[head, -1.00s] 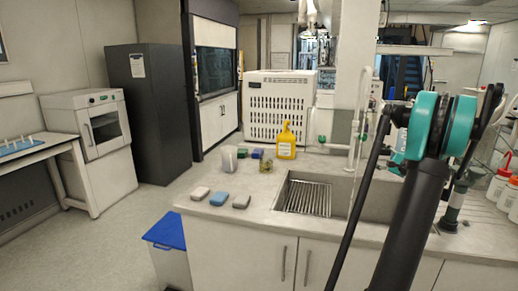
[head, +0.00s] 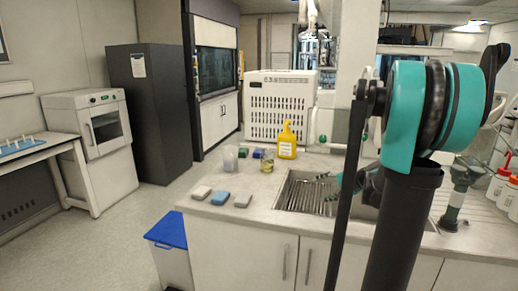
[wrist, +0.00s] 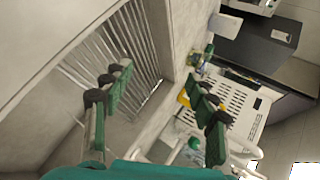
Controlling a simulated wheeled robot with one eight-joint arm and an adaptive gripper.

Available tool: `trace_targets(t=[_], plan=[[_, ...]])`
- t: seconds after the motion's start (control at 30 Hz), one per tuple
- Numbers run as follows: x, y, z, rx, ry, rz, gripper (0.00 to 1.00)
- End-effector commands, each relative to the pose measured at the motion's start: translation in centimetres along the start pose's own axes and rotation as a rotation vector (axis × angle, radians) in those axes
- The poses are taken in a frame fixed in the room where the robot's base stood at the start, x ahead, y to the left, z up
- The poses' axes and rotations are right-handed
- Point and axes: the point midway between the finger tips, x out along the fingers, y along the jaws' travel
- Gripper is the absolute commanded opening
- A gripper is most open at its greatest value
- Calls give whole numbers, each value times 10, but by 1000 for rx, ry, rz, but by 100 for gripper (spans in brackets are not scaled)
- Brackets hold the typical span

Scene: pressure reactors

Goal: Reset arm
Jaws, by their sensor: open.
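My gripper (wrist: 160,92) is open and empty in the wrist view, its green fingers with dark tips spread well apart. In the head view my arm's large teal joint and dark links fill the right side. A teal and dark part of my arm's end shows low over the sink (head: 290,190), partly hidden behind my own links.
A yellow bottle (head: 287,142), a clear beaker (head: 267,164) and several sponges (head: 220,198) are on the counter left of the sink. A white slotted box (head: 280,105) stands behind. Bottles with red caps (head: 497,183) stand at the right edge. A blue-lidded bin (head: 168,231) is on the floor.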

Motion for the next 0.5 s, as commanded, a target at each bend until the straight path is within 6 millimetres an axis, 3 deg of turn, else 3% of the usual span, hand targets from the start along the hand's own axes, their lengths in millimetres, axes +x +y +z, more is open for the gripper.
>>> trace_targets(t=[0.03, 0.2, 0.33, 0.5], plan=[[2, 13, 33, -75, -18, 64, 58], [-8, 73, 117, -348, -60, 286, 58], [-27, 124, 165, -568, -89, 446, 58], [-56, 182, 201, -817, -117, 614, 58]])
